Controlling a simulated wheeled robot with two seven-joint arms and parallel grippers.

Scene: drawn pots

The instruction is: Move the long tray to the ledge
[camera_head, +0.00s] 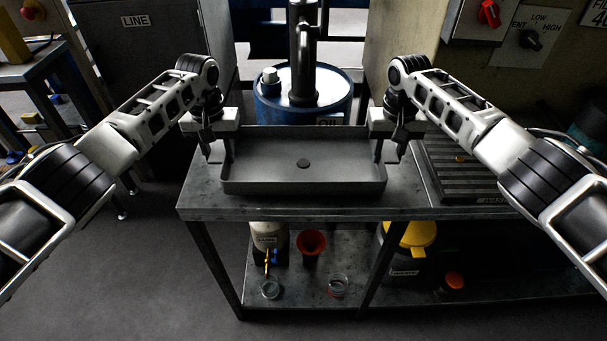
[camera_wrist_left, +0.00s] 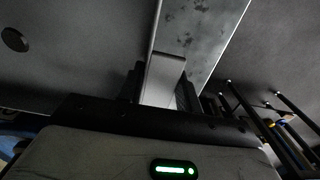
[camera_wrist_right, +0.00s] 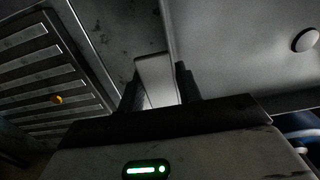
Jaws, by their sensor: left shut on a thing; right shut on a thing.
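The long tray (camera_head: 260,173) is a shallow grey rectangular tray at the left part of a metal workbench (camera_head: 200,200). It looks level; I cannot tell whether its underside touches the bench. A small dark round disc (camera_head: 303,163) is on its floor. My left gripper (camera_head: 217,152) is shut on the tray's left end, and my right gripper (camera_head: 390,152) on its right end. In the left wrist view, a grey tab of the tray (camera_wrist_left: 163,78) is between the fingers. The right wrist view shows a matching tab (camera_wrist_right: 156,80). I cannot identify the ledge for certain.
A dark ribbed plate (camera_head: 465,170) with a small orange item lies on the bench to the right. A blue drum (camera_head: 335,105) with a grey vertical pipe (camera_head: 304,60) stands behind the tray. Several containers and a red funnel (camera_head: 311,243) are on the lower shelf.

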